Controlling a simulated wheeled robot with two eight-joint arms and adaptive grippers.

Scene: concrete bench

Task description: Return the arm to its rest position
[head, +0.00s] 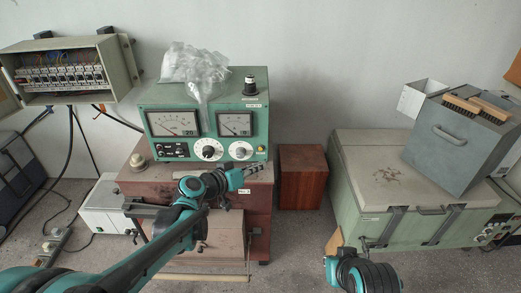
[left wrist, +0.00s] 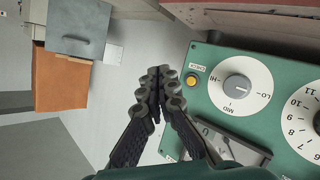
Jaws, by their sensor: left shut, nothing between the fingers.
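My left arm comes in from the lower left in the head view. Its gripper (head: 258,170) is in front of the lower right part of the green meter unit (head: 185,97). In the left wrist view the black fingers (left wrist: 160,78) are together, with nothing between them. The unit's green panel (left wrist: 222,112) fills the right of that view, with a HI-MID-LO knob (left wrist: 238,88) and a yellow button (left wrist: 191,80) beside the fingers. A teal and black part of my right arm (head: 362,272) shows at the bottom; its gripper is not seen.
The unit stands on a reddish-brown cabinet (head: 260,215). A brown wooden box (head: 303,178) stands right of it. A pale green chest (head: 375,165) carries a grey container (head: 455,140) with brushes. An open breaker box (head: 65,70) hangs at left. Floor shows between cabinet and chest.

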